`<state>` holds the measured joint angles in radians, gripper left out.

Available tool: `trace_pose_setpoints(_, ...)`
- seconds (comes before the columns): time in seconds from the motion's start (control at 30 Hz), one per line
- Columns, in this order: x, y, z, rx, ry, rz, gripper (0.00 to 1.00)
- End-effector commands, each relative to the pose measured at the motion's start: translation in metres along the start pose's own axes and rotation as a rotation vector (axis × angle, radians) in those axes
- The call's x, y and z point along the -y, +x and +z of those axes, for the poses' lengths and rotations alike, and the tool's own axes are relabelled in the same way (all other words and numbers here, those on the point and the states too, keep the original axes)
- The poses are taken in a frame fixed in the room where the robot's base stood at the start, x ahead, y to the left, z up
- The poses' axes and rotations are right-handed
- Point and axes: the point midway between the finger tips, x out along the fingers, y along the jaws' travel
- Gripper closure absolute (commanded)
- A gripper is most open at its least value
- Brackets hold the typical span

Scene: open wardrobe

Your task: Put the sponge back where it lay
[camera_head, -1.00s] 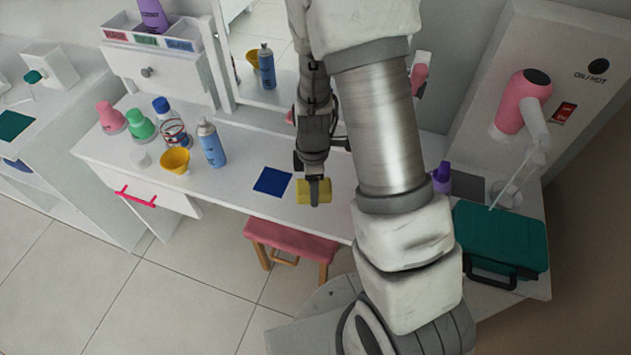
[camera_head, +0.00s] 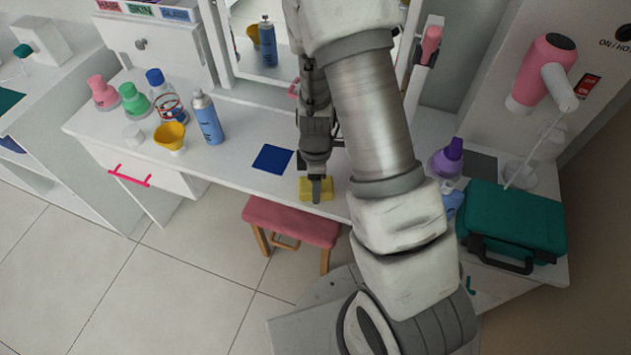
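The yellow sponge (camera_head: 306,187) is in my gripper (camera_head: 316,188), over the front part of the white table, right of and nearer than a flat dark blue square (camera_head: 272,159). One finger crosses the middle of the sponge's near side, and yellow shows on both sides of it. The far finger is hidden. The gripper looks shut on the sponge. I cannot tell whether the sponge touches the tabletop or hangs just above it.
On the left stand pink and green bottles, a clear blue-capped bottle, a yellow cup (camera_head: 170,137) and a blue spray can (camera_head: 207,118). On the right are a purple bottle (camera_head: 447,160), a dark grey square (camera_head: 480,166) and a teal case (camera_head: 513,218). A pink stool (camera_head: 290,221) stands in front.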

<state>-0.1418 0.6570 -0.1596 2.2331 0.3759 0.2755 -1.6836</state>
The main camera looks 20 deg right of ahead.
Motion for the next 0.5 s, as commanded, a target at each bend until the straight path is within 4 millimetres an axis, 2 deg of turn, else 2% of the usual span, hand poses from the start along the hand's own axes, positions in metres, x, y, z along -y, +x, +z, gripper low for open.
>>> trace_pose_setpoints(0.3,-0.0001,0.0014,0.0,0.0,0.0,0.0,0.77)
trace_pose_setpoints(0.33,-0.0002,0.0013,0.0,0.0,0.0,0.0,0.29)
trace_pose_setpoints(0.5,-0.0001,0.0013,0.0,0.0,0.0,0.0,0.0)
